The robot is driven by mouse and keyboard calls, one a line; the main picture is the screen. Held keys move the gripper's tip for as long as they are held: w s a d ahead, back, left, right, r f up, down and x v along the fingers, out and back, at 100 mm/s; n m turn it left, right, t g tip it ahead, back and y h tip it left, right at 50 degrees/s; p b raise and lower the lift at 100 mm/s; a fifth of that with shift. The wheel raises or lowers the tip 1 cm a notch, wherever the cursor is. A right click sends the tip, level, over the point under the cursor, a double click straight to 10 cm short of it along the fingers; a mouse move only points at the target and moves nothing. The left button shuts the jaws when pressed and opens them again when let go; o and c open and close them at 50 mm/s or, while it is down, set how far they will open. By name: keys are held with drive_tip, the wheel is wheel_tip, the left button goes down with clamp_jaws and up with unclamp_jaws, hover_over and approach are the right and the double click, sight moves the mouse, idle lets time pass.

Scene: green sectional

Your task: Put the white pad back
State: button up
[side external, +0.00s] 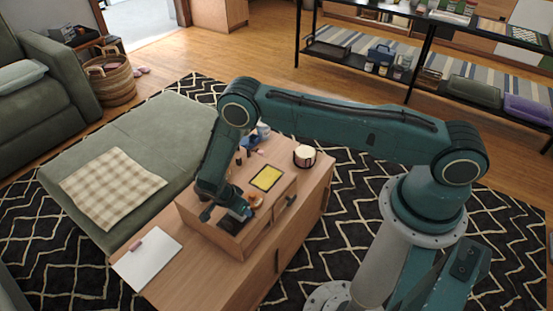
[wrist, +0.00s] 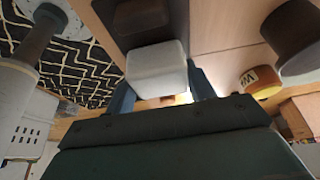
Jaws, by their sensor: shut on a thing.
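The white pad (wrist: 157,70) is a small block with rounded edges. In the wrist view it sits between the two fingers of my gripper (wrist: 160,92), which is shut on it. Just beyond the pad is a dark brown, rounded patch (wrist: 143,18); I cannot tell if the pad touches it. In the side view my gripper (side external: 240,212) points down low over the wooden box (side external: 262,232) on the cabinet, by a dark square (side external: 230,224) in its top. The pad is hidden there behind my gripper.
A yellow panel (side external: 267,177) and a small orange item (side external: 256,201) are on the box. A white-topped dark round container (side external: 304,156) stands behind it. A white sheet (side external: 147,258) lies front left on the cabinet. A green sofa seat (side external: 130,150) adjoins the left.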

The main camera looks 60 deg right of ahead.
drive_tip(key=shift+f, duration=0.1)
drive_tip(key=o, duration=0.9)
drive_tip(key=v, duration=1.2)
idle(0.5)
